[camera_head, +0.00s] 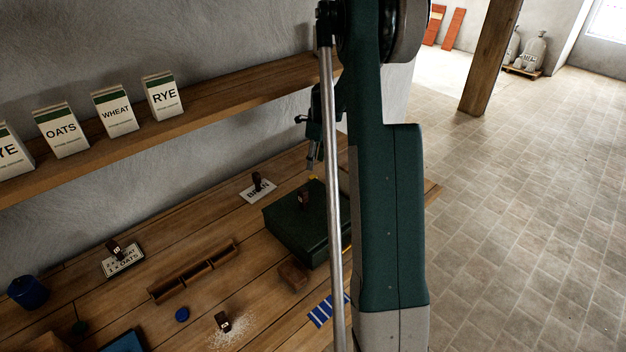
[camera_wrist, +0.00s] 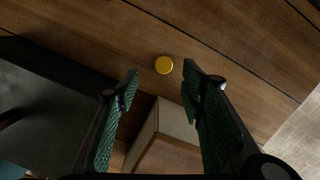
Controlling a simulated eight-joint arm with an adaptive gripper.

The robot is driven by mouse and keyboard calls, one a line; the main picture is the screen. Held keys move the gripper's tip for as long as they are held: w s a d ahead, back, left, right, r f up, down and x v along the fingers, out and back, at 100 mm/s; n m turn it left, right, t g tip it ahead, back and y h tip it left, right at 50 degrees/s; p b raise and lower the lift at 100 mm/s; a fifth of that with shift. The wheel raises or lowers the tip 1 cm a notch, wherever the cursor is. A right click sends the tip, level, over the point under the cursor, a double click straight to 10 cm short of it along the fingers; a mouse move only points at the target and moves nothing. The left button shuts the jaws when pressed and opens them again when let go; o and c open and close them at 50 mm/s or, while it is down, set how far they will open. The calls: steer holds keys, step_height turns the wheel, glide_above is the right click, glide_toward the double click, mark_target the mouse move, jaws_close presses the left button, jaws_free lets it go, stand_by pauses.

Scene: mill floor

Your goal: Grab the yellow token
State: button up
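The yellow token (camera_wrist: 164,65) is a small round disc lying flat on the brown wooden bench in the wrist view. It shows between and slightly beyond my open fingertips (camera_wrist: 160,74), with nothing held. A tiny bit of yellow (camera_head: 312,177) shows in the head view at the back edge of the dark green box, just below my gripper (camera_head: 311,163); it looks like the same token, mostly hidden. My gripper is above the bench and points down; the exact height is hard to tell.
The dark green box (camera_head: 285,222) stands beside the token, with a dark stamp (camera_head: 304,198) on top. A pale-topped block (camera_wrist: 168,128) lies under my fingers in the wrist view. The BRAN card (camera_head: 257,190) lies left of the box. A shelf (camera_head: 230,100) with cartons runs along the wall.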

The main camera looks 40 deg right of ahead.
mark_target(313, 177)
steer(key=shift+d+f+m, duration=0.3)
steer(key=shift+d+f, duration=0.25)
steer(key=shift+d, duration=0.05)
steer(key=shift+f, duration=0.1)
steer(key=shift+w+a+f, duration=0.1)
steer(key=shift+f, duration=1.1)
steer(key=shift+f, duration=0.1)
steer(key=shift+w+a+f, duration=0.1)
steer(key=shift+w+f, duration=0.05)
steer(key=shift+f, duration=1.1)
steer(key=shift+w+a+f, duration=0.1)
steer(key=shift+w+f, duration=0.05)
steer(key=shift+f, duration=1.05)
steer(key=shift+c, duration=0.7)
steer(key=c, duration=0.7)
